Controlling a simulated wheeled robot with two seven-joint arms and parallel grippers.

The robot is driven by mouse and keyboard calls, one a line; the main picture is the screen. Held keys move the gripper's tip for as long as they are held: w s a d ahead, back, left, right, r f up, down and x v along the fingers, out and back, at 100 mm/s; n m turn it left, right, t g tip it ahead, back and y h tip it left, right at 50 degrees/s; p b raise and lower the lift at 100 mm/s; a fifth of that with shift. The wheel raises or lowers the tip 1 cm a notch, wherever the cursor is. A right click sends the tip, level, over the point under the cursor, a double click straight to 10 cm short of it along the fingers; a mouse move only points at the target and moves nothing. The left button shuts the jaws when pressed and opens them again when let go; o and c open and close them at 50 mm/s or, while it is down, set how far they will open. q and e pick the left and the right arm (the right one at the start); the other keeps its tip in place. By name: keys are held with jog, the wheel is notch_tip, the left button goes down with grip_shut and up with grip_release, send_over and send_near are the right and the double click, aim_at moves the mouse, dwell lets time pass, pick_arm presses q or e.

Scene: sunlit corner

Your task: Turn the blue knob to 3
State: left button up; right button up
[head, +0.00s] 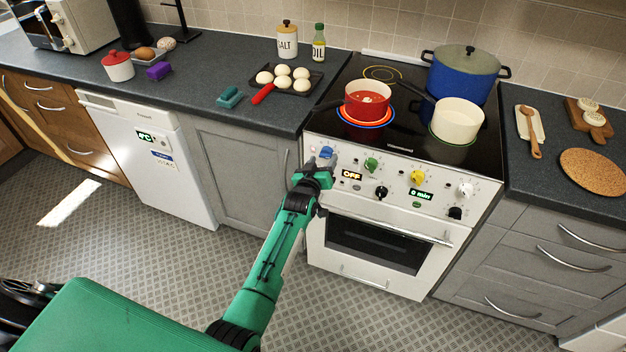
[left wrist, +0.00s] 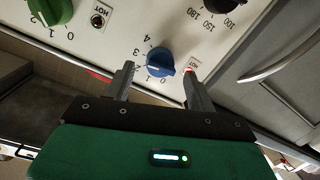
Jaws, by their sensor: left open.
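The blue knob (head: 326,152) is at the left end of the white stove's control panel, just above my left gripper (head: 318,168) in the head view. In the left wrist view the blue knob (left wrist: 160,62) stands between the tips of my left gripper (left wrist: 160,76). The two fingers are apart, one on each side, with a visible gap to the knob. Printed numbers ring the knob, a 3 among them, partly hidden by knob and fingers. I cannot clearly tell which number its pointer is at. My right gripper is not in view.
Along the panel are a green knob (head: 371,164), a yellow knob (head: 417,177), a white knob (head: 465,189) and black knobs. A red pan (head: 367,101) sits on the hob near the panel, beside a cream pan (head: 457,120). The oven handle (head: 385,228) sticks out below.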

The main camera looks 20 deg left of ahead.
pick_arm(q)
jog(key=s+r+b, duration=0.1)
jog(key=s, duration=1)
jog(key=shift+s+d, duration=0.15)
jog(key=shift+s, duration=0.25)
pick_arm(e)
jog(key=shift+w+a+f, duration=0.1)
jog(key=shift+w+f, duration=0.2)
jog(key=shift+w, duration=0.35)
